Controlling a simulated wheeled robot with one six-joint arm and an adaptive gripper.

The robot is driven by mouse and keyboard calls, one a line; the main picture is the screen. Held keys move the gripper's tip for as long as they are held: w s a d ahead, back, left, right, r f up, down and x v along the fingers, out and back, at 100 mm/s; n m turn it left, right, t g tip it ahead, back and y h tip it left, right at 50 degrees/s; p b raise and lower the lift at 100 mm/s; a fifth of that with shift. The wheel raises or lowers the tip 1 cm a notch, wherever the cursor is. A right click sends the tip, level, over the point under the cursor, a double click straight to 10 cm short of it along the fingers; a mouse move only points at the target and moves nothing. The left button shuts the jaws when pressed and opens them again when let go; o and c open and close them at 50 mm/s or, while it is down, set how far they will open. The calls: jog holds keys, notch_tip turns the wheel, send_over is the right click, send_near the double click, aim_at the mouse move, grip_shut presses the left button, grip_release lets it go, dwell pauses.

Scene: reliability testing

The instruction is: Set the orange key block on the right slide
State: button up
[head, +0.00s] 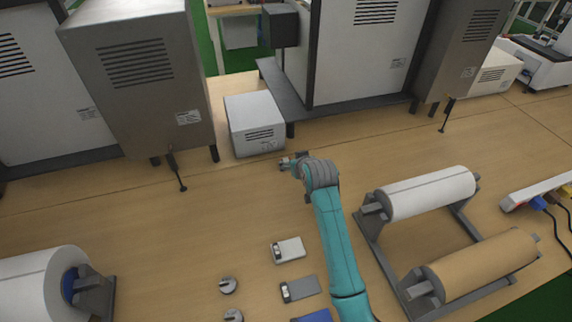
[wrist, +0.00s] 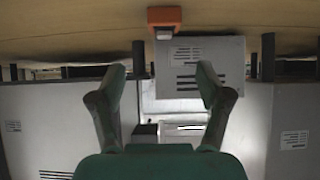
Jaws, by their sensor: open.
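An orange block (wrist: 164,16) with a dark and grey part at its edge sits on the wooden table at the top of the wrist view, beside the vented face of a small light box (wrist: 210,60). I cannot make it out in the head view, where my gripper may cover it. My gripper (head: 287,163) is over the table just in front of that box. In the wrist view my gripper (wrist: 161,72) has its fingers wide apart with nothing between them, and the orange block is beyond the tips. I cannot tell which thing is the right slide.
Two roll stands, with a white roll (head: 430,192) and a tan roll (head: 482,264), stand at right. Flat plates (head: 288,250) and round metal pieces (head: 228,286) lie near the front. Large cabinets (head: 140,80) line the back. The table's middle left is clear.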

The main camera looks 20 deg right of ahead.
aim_at(286, 160)
jog(key=x, duration=0.5)
jog(key=w+f, duration=0.2)
jog(key=shift+w+a+f, duration=0.25)
jog(key=shift+a+f, duration=0.1)
jog(key=shift+x, duration=0.8)
jog(key=shift+r, duration=0.1)
jog(key=c, duration=1.4)
